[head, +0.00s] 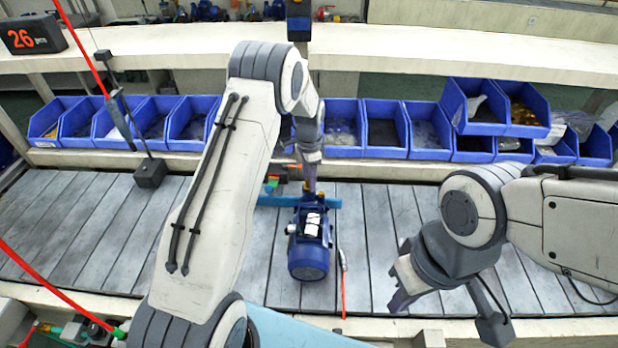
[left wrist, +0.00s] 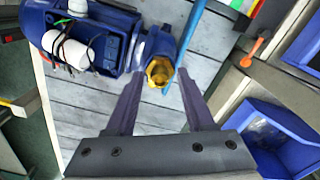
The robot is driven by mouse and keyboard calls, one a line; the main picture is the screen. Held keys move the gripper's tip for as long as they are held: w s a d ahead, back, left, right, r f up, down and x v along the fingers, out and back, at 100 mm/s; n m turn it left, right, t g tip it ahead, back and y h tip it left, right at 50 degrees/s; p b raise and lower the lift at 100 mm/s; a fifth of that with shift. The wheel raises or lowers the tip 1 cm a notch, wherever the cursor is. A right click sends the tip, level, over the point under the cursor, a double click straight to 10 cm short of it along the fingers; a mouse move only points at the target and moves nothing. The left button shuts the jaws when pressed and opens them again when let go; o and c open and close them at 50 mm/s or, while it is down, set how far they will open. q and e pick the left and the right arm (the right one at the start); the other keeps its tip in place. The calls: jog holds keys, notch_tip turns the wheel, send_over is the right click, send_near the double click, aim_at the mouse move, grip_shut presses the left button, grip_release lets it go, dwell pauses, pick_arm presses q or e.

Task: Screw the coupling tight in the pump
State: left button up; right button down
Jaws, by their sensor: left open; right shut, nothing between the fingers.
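The blue pump (head: 309,258) stands on the slatted conveyor, with a white bundle on its top. It also shows in the left wrist view (left wrist: 112,38). The brass coupling (left wrist: 159,73) sits at the pump's end port. My right gripper (head: 396,302) is shut and empty, low over the conveyor to the right of the pump.
Blue parts bins (head: 341,130) line the back of the conveyor (head: 90,225). A blue strip (head: 272,200) lies by the pump's far end. A red-and-grey tool (head: 342,265) is right of the pump. A hanging tool with a dark block (head: 150,173) is at left.

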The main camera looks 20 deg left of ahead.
pick_arm(q)
jog(key=shift+n, duration=0.8)
jog(key=n, duration=0.3)
jog(key=shift+n, duration=0.3)
grip_shut()
jog(key=shift+m, duration=1.8)
